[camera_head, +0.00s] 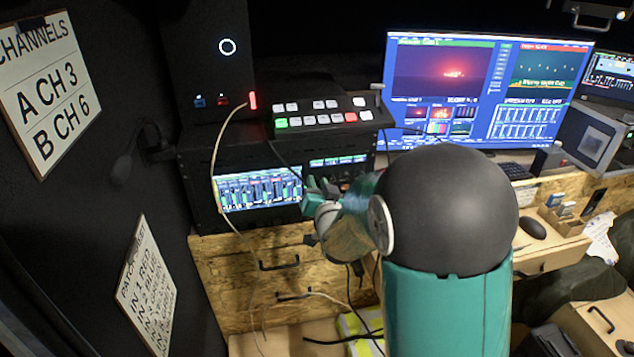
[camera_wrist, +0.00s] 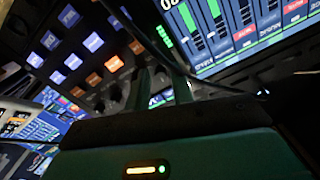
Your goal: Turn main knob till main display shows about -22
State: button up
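A black rack mixer (camera_head: 290,212) has a wide lit fader screen (camera_head: 258,188) and a smaller lit strip display (camera_head: 338,160). The readings are too small to make out. My gripper (camera_head: 318,186) is at the mixer's front, just right of the fader screen. In the wrist view its two teal fingers (camera_wrist: 160,82) reach toward the panel, with a lit patch showing between their lower parts. Their tips are dark and unclear, and I cannot tell whether they touch a knob. Dark round knob shapes (camera_wrist: 118,92) show left of the fingers. The main knob cannot be singled out.
A switcher with lit buttons (camera_head: 320,116) sits on top of the rack. A pale cable (camera_head: 216,165) hangs in front of its left side. A large monitor (camera_head: 485,90) stands to the right. Wooden drawers (camera_head: 240,268) are below. Dark cables cross near my gripper.

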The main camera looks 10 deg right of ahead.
jog(key=shift+s+r, duration=0.2)
jog(key=shift+s, duration=0.05)
jog(key=shift+w+f, duration=0.2)
jog(key=shift+w, duration=0.15)
jog(key=shift+s+r, duration=0.15)
jog(key=shift+s, duration=0.1)
jog(key=shift+c, duration=0.2)
grip_shut()
jog(key=n, duration=0.5)
jog(key=shift+f, duration=0.2)
